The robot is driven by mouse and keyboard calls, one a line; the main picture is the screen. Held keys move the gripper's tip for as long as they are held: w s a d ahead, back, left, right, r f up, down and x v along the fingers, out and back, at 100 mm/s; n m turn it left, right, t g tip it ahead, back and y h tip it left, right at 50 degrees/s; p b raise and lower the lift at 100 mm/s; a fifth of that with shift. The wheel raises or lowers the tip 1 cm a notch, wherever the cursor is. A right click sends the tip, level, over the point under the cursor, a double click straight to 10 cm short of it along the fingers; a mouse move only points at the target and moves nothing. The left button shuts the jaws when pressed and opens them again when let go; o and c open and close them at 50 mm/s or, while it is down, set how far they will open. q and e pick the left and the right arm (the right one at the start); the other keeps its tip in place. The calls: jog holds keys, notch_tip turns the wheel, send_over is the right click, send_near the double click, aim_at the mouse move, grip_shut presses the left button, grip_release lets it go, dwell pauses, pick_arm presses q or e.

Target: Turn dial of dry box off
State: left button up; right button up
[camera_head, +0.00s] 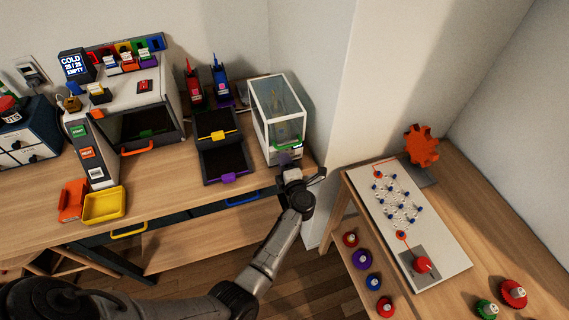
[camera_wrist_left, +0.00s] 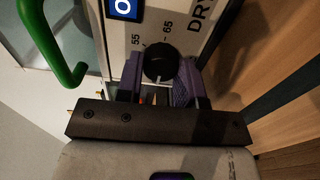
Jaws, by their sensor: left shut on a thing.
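The dry box (camera_head: 258,128) is a white box with clear panels and a green handle (camera_head: 287,146), at the right end of the wooden bench. The handle also shows at upper left in the left wrist view (camera_wrist_left: 42,45). There, the black dial (camera_wrist_left: 158,62) sits on the white front panel, near the markings 55 and 65, with a pale mark towards the picture's bottom. My left gripper (camera_head: 291,160) is at the box's lower front. Its purple fingers (camera_wrist_left: 160,76) are shut on the dial, one on each side. In the head view the dial is hidden. My right gripper is out of view.
A wall corner is right of the box. A separate table (camera_head: 482,245) stands at right.

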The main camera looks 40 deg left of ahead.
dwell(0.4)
pick_arm(q)
jog(key=o, duration=0.9)
